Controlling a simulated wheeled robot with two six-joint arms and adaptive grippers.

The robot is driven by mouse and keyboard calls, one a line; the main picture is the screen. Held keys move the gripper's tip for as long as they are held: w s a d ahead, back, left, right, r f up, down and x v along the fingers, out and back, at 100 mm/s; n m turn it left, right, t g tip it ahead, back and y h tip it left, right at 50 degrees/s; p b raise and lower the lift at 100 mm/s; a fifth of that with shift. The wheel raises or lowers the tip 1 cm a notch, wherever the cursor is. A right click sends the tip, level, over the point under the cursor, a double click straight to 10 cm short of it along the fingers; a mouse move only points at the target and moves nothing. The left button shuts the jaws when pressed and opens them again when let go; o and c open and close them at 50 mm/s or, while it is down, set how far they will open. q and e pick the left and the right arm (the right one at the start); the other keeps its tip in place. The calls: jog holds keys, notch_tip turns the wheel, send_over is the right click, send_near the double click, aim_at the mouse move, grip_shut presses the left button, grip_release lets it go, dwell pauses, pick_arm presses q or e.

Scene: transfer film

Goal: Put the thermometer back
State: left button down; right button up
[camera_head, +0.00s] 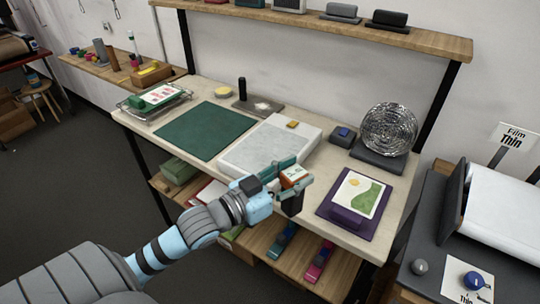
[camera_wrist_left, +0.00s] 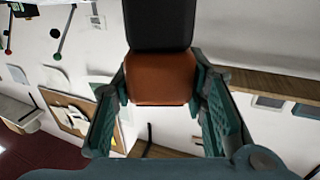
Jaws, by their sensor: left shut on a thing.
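The thermometer (camera_head: 292,203), an orange and black body with a small light label or display face, is in my left gripper (camera_head: 297,173). The teal fingers are shut around its orange part, and it is held above the front edge of the table. In the left wrist view the orange block with a black end (camera_wrist_left: 160,78) sits between the two fingers of the left gripper (camera_wrist_left: 160,92). Part of it is hidden by the fingers. My right gripper is not in view.
A wooden shelf (camera_head: 420,43) runs above. A lower shelf (camera_head: 262,243) holds small colored items.

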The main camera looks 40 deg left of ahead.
pick_arm(q)
jog(key=w+a+r+n+y+p, duration=0.1)
jog(key=w+a+r+n+y, duration=0.3)
jog(key=w+a+r+y, duration=0.4)
jog(key=w+a+r+n+y+p, duration=0.1)
jog(key=w+a+r+n+y, duration=0.35)
jog(key=a+r, duration=0.65)
notch_tip(320, 180, down, 20)
jog(key=b, duration=0.3)
jog(key=shift+s+a+g, duration=0.15)
jog(key=shift+s+g, duration=0.1)
jog(key=shift+g, duration=0.15)
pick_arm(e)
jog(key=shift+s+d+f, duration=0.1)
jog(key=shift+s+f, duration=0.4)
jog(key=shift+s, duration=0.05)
pick_arm(q)
jog(key=c, duration=1)
grip_release()
jog(key=shift+y, duration=0.25)
jog(key=v, duration=1.2)
jog(key=shift+s+b, duration=0.1)
jog(key=shift+b, duration=0.25)
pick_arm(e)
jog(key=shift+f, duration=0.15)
